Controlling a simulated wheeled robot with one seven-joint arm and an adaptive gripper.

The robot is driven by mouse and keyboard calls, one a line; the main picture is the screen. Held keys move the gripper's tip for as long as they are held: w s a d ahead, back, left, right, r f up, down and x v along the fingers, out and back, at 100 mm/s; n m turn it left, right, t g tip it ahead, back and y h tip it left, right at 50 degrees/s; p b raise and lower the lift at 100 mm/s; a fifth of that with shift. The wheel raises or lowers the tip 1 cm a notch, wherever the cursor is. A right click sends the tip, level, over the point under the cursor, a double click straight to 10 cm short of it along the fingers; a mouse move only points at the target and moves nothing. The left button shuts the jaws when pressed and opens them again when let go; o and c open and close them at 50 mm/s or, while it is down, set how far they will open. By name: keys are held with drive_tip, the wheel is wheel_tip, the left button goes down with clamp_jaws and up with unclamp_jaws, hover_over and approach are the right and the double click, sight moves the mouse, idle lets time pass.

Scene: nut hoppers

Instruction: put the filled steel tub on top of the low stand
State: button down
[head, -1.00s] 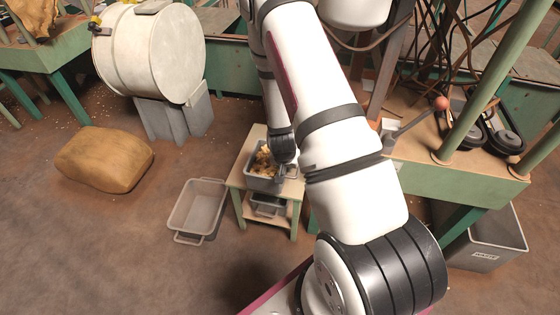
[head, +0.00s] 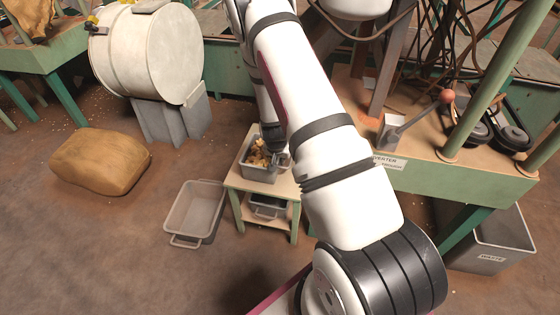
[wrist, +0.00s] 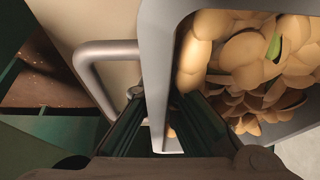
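The filled steel tub (head: 258,174) is grey and heaped with pale nuts. In the head view it is over the top of the low stand (head: 235,181), which has a pale top and green legs. I cannot tell whether its base touches the top. My gripper (head: 276,149) is at the tub's right rim, partly hidden by my arm. In the wrist view, my gripper (wrist: 161,100) has one finger on each side of the tub's wall (wrist: 160,60), shut on it, beside the bar handle (wrist: 92,75). The nuts (wrist: 250,65) lie inside.
An empty grey tub (head: 193,212) is on the floor left of the stand. Another tub (head: 267,208) is on its lower shelf. A brown sack (head: 100,160) and a large drum (head: 147,55) are at left. A green bench (head: 450,178) and waste bin (head: 490,250) are at right.

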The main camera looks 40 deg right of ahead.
drive_tip(key=c, duration=2.2)
unclamp_jaws()
drive_tip(key=shift+c, duration=0.2)
drive_tip(key=o, duration=0.4)
drive_tip(key=shift+o, duration=0.2)
